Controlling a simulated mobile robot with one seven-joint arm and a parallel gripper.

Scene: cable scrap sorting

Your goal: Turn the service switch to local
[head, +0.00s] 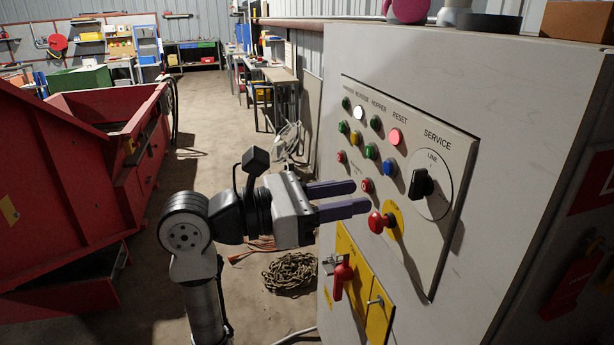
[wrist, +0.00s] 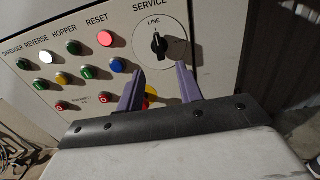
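The service switch is a black rotary knob (head: 421,184) on a round pale dial under the word SERVICE, at the right of the control panel (head: 438,262). In the wrist view the knob (wrist: 159,44) stands roughly upright, its pale mark toward the word LINE. Any other dial label is too small or dark to read. My gripper (head: 361,197) is open and empty, its two purple fingers apart, left of the knob and off the panel. In the wrist view the fingertips (wrist: 160,71) are just below the knob, one to each side.
A red mushroom button (head: 377,222) on a yellow disc sits below left of the knob. Several coloured buttons and lamps fill the panel's left. A red-handled switch (head: 342,276) on a yellow plate juts out below. A red container (head: 75,185) stands at left.

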